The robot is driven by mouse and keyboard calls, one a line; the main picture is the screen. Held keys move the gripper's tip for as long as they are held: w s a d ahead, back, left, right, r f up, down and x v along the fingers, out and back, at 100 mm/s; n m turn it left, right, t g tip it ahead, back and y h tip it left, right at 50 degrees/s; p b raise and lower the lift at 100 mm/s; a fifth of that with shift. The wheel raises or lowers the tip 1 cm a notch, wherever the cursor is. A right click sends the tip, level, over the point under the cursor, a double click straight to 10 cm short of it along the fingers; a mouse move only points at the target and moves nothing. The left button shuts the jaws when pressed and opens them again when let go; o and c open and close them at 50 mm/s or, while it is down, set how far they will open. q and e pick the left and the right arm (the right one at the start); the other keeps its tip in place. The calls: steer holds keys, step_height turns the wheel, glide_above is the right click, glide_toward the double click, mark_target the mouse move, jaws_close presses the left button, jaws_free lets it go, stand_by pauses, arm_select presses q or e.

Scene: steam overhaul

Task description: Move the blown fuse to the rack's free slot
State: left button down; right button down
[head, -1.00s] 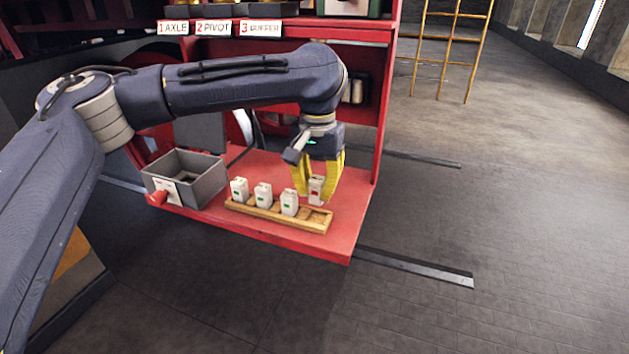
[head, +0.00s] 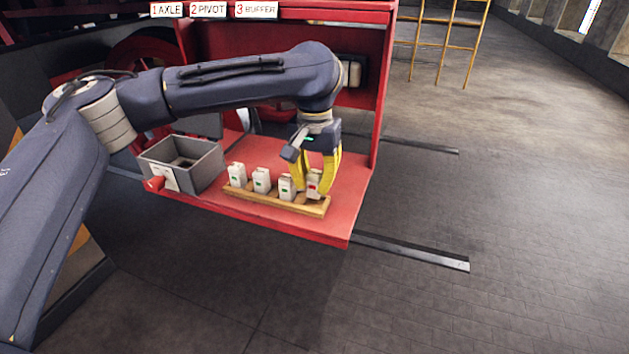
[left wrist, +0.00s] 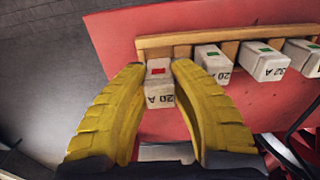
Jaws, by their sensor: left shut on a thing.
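The blown fuse (head: 313,184), a white block with a red mark, is held between the yellow fingers of my left gripper (head: 315,190). In the left wrist view the fuse (left wrist: 159,88) shows its red mark and "20 A" between the fingertips (left wrist: 158,75). It is upright at the right end of the wooden rack (head: 262,202), at the free slot. I cannot tell whether its base is fully seated. Three fuses with green marks (head: 261,180) stand in the rack's other slots. The right gripper is not in view.
The rack lies on a red shelf (head: 225,206) near its front edge. A grey open bin (head: 205,170) stands left of it. A red side wall (head: 381,90) rises close to the right of my gripper. Dark floor lies in front.

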arm_select(q)
steer(key=shift+f, duration=1.3)
stand_by(0.4)
steer(key=c, duration=1.1)
jaws_free()
steer(key=shift+r, duration=0.1)
